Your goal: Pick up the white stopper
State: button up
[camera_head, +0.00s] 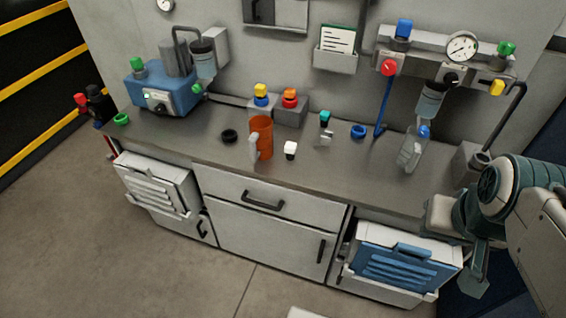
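The white stopper (290,148) is a small white cap-like piece near the front edge of the grey counter, just right of the orange mug. My arm (515,205) is at the right edge of the view, well apart from the stopper. A grey-green part at its lower end hangs beside the counter's right end. I cannot make out two fingertips there, so the gripper's opening is unclear.
The orange mug (261,138) stands close left of the stopper. A black ring (229,136), a teal-topped bottle (325,120), a blue ring (358,132) and a clear jug (411,148) are nearby. The counter (350,170) right of the stopper is clear.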

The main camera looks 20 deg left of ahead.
aim_at(290, 149)
jog(key=u, duration=1.05)
jog(key=i, duration=0.5)
jog(key=z, duration=0.05)
